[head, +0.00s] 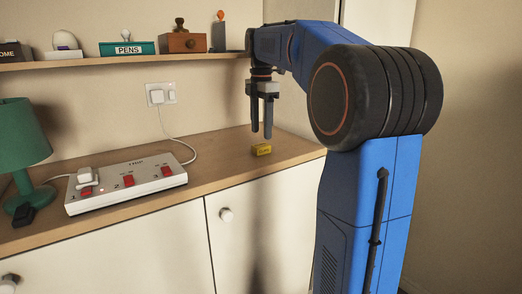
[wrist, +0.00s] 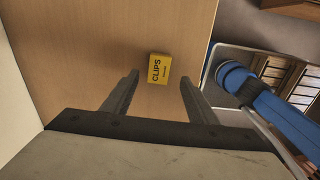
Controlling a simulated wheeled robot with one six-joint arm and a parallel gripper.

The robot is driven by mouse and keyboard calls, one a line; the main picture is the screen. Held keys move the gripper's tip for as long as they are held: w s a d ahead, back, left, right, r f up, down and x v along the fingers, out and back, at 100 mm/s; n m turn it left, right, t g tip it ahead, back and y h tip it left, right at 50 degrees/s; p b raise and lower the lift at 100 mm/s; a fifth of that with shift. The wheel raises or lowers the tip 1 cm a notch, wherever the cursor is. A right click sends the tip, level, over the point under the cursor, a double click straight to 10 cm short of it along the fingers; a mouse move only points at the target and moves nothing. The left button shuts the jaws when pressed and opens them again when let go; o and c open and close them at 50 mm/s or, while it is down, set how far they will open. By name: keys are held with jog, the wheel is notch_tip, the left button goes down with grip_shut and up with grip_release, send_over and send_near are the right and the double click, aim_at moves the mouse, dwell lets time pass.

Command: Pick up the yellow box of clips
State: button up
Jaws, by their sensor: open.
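The small yellow box of clips (head: 261,149) lies on the wooden counter (head: 222,157), near its right end. In the wrist view the box (wrist: 159,69) shows the word CLIPS and lies just beyond and between the two fingertips. My gripper (head: 262,137) points down above the counter, with its fingertips a little above the box in the head view. In the wrist view my gripper (wrist: 160,85) has its fingers apart with nothing between them. How high the fingertips are above the box is hard to tell.
A white power strip (head: 126,186) with red switches and a green lamp (head: 22,150) stand to the left on the counter. A shelf (head: 120,61) with a PENS box (head: 128,48) runs above. The counter around the clips box is clear.

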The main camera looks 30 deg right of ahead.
aim_at(261, 145)
jog(key=shift+w+f, duration=0.1)
jog(key=shift+f, duration=2.7)
jog(key=shift+c, duration=0.3)
jog(key=c, duration=1.1)
jog(key=shift+r, duration=0.15)
